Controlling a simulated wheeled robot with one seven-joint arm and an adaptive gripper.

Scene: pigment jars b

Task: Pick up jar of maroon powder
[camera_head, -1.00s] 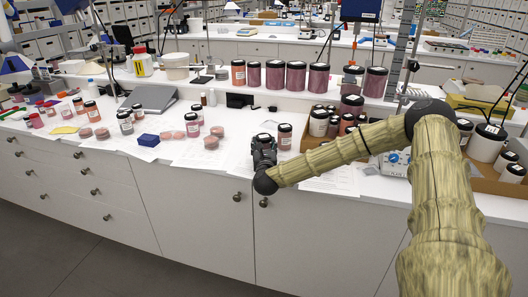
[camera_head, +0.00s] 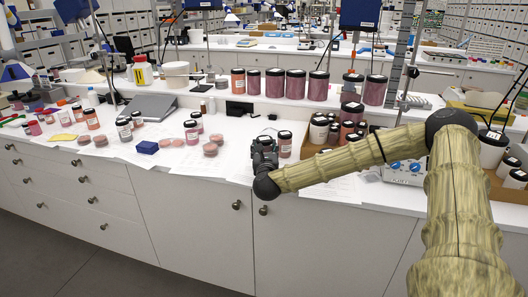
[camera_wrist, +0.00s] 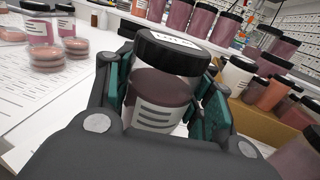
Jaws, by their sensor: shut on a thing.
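The jar of maroon powder (camera_wrist: 165,84) has a black lid and a pale striped label. In the wrist view it stands upright between the two green-padded fingers of my gripper (camera_wrist: 168,100), which is shut on it.
A cardboard tray (camera_head: 311,150) of several jars is close on the right. Large maroon jars (camera_head: 296,84) stand on the raised shelf behind.

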